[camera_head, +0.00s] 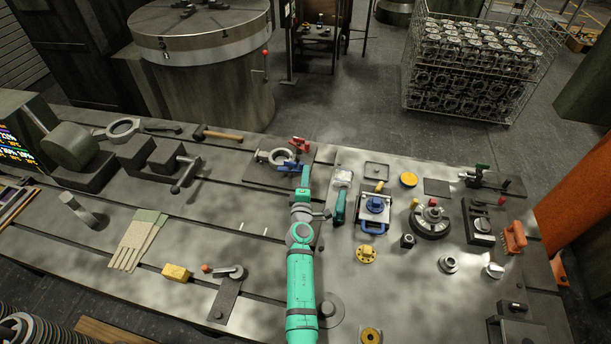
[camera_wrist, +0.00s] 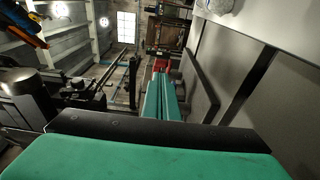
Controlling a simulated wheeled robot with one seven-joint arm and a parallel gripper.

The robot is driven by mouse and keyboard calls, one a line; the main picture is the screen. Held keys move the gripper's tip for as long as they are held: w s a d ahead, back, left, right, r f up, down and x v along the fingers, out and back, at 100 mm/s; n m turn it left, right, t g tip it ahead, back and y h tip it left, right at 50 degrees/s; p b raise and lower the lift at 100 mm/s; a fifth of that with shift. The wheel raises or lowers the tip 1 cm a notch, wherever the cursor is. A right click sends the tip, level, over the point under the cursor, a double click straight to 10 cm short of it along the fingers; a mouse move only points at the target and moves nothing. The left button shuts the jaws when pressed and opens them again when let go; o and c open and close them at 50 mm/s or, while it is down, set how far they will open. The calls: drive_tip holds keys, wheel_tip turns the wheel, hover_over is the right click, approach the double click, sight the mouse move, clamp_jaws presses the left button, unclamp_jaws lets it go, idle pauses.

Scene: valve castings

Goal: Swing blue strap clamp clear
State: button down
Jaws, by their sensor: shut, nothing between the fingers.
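The blue strap clamp (camera_head: 290,167) is on the bench at the front edge of a grey ring-shaped casting (camera_head: 276,157). A red clamp (camera_head: 299,145) sits at the casting's far right side. My gripper (camera_head: 305,171) is just right of the blue clamp in the head view; I cannot tell whether they touch. In the wrist view my gripper's teal fingers (camera_wrist: 161,84) are together with nothing between them. A small red part (camera_wrist: 160,65) shows beyond the fingertips.
A vise (camera_head: 160,160) and a wooden-handled mallet (camera_head: 217,134) lie left of the casting. A teal-handled tool (camera_head: 339,208) and a blue-framed fixture (camera_head: 374,212) stand right of my arm.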

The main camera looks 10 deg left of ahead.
drive_tip(key=shift+w+d, duration=0.1)
drive_tip(key=shift+d, duration=0.05)
idle(0.5)
drive_tip(key=s, duration=0.9)
drive_tip(key=shift+s+d, duration=0.1)
drive_tip(key=shift+s, duration=0.85)
drive_tip(key=shift+w, duration=0.1)
